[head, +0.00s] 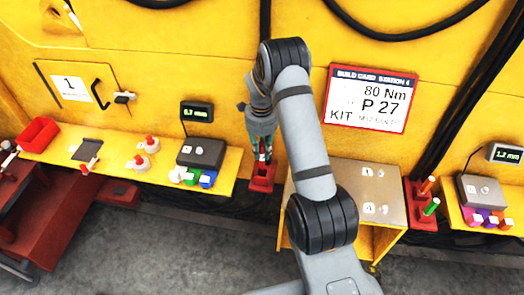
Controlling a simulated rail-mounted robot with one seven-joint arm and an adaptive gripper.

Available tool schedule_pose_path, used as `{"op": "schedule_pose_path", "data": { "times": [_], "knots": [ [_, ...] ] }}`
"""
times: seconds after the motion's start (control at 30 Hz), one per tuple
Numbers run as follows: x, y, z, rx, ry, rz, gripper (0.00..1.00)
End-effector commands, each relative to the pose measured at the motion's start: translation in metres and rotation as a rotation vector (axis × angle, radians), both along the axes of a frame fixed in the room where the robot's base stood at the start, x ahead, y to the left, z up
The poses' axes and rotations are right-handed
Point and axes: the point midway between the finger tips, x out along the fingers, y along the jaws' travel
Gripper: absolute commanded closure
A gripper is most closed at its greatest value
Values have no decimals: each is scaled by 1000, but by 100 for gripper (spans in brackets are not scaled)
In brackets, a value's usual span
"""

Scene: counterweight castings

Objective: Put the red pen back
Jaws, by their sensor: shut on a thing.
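My gripper (262,153) points down just above a red holder block (261,184) at the right end of the left yellow shelf. It is shut on a slim thing, of which a little red shows between the fingers; this looks like the red pen (268,156). The fingers hide most of it. I cannot tell whether its lower end is inside the holder or just above it. A second red holder (418,219) further right has an orange pen (427,185) and a green pen (431,207) standing in it.
The left shelf (60,147) carries a red bin (38,134), red-topped white pieces (140,163), a grey gauge box (201,153) and coloured blocks. A metal-topped stand (345,180) is right of the gripper. The yellow wall with a build card (370,98) rises close behind.

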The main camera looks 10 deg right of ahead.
Motion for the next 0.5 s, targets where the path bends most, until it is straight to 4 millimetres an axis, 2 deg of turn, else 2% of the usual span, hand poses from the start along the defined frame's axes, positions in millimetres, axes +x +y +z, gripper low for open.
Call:
{"op": "schedule_pose_path", "data": {
  "times": [0.5],
  "knots": [
    [0, 0, -15, 1, 0, 0, 100]
  ]
}}
